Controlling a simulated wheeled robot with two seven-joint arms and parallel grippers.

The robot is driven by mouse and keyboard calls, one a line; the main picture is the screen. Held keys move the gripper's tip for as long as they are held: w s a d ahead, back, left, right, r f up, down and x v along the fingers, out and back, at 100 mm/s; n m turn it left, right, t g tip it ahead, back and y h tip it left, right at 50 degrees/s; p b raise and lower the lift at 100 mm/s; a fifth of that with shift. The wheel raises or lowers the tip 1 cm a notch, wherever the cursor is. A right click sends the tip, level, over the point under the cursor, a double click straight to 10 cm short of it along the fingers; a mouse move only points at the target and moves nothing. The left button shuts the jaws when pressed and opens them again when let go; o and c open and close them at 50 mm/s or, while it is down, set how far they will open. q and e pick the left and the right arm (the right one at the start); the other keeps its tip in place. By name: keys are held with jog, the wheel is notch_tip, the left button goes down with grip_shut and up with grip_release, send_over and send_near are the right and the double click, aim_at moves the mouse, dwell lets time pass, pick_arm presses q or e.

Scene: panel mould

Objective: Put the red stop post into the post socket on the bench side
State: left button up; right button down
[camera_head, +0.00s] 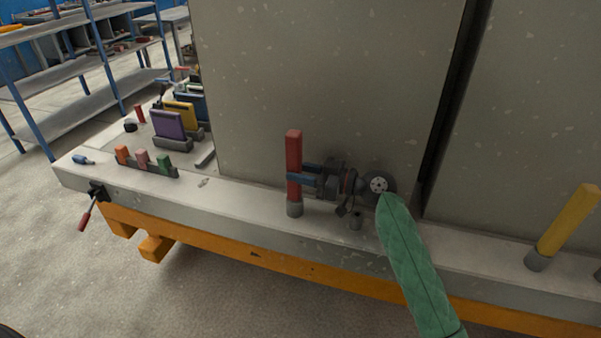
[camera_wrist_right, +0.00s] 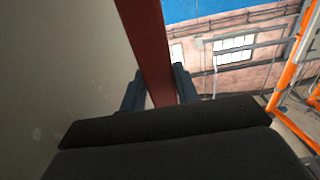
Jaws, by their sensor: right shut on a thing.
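The red stop post (camera_head: 293,160) stands upright at the bench's front edge, in front of the grey panel. In the right wrist view the post (camera_wrist_right: 148,45) runs up between the two blue fingers (camera_wrist_right: 160,88). My left gripper is in neither view.
A yellow post (camera_head: 570,218) stands in another socket at the right. The tall panel (camera_head: 320,80) stands close behind. Coloured blocks (camera_head: 142,158) and purple and yellow plates sit on the bench at left.

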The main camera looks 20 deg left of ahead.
aim_at(301, 159)
jog(key=shift+f, duration=0.1)
jog(key=c, duration=1)
grip_release()
jog(key=shift+o, duration=0.2)
notch_tip(301, 159, up, 4)
jog(key=shift+d+r+b, duration=0.1)
jog(key=shift+d+b, duration=0.05)
jog(key=shift+b, duration=0.65)
jog(key=s+d+r+b, duration=0.2)
jog(key=d+r, duration=0.5)
jog(key=d, duration=0.4)
jog(key=shift+s, duration=0.65)
jog(key=shift+f, duration=0.1)
